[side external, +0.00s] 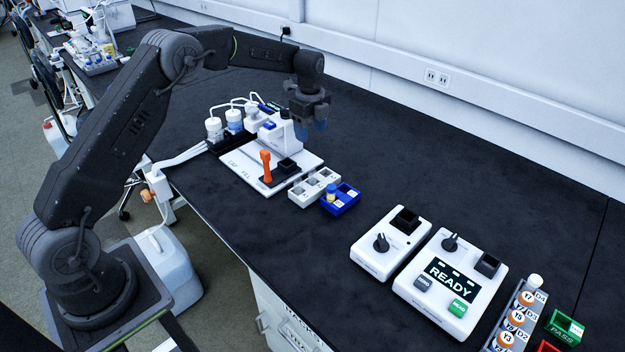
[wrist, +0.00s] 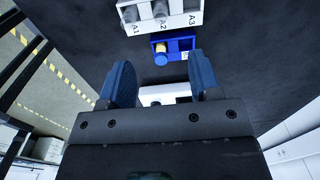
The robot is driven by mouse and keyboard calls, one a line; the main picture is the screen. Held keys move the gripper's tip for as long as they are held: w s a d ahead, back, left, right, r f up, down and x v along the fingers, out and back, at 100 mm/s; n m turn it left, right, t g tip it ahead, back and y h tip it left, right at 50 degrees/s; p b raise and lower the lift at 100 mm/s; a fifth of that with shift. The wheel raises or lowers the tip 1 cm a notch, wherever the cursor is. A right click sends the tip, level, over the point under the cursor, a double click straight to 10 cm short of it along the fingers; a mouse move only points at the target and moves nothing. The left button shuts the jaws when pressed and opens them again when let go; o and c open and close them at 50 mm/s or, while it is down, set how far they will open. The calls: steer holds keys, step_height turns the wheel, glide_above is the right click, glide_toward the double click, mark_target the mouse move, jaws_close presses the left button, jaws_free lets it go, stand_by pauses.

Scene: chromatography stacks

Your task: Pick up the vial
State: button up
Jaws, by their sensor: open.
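In the wrist view the yellow vial (wrist: 161,47) shows in the blue tray (wrist: 178,56), beyond my fingertips. My gripper (side external: 314,122) is raised over the back of the bench, above and behind the white instrument and apart from the tray. In the wrist view its blue fingers (wrist: 160,65) are spread, with nothing held between them. Several vials with orange caps (side external: 516,317) stand in a rack at the lower right.
A white rack (side external: 304,199) labelled A1 to A3 adjoins the blue tray. A white instrument (side external: 283,134) and an orange-handled fixture (side external: 265,165) stand left of it. Two white devices (side external: 385,245), (side external: 470,299), one reading READY, lie to the right.

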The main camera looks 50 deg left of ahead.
mark_target(312, 170)
step_height(312, 170, down, 9)
steer(key=shift+w+f, duration=0.1)
steer(key=shift+d+f, duration=0.2)
steer(key=shift+f, duration=1.1)
steer(key=shift+d+f, duration=0.15)
steer(key=shift+f, duration=1.1)
steer(key=c, duration=1)
